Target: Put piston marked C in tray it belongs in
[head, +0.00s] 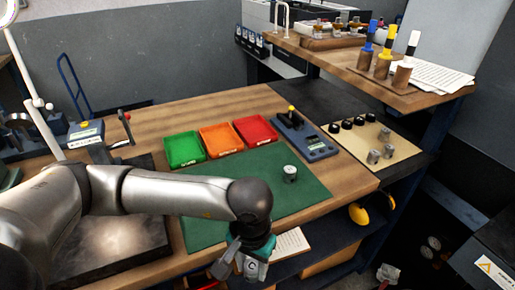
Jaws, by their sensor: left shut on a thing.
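My left gripper (240,262) is at the bottom of the head view, in front of the bench's near edge. It is shut on a grey metal piston (256,271) with a letter C on it; the fingers and wrist hide part of it. A green tray (183,149), an orange tray (221,138) and a red tray (256,131) stand in a row at the back of the green mat. Their front labels are too small to read. My right gripper is not in view.
Another piston (290,173) stands on the green mat (310,191). A blue gauge device (308,142) is right of the red tray. Several metal parts stand on a beige board (400,150). A paper sheet (291,243) lies below the bench edge.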

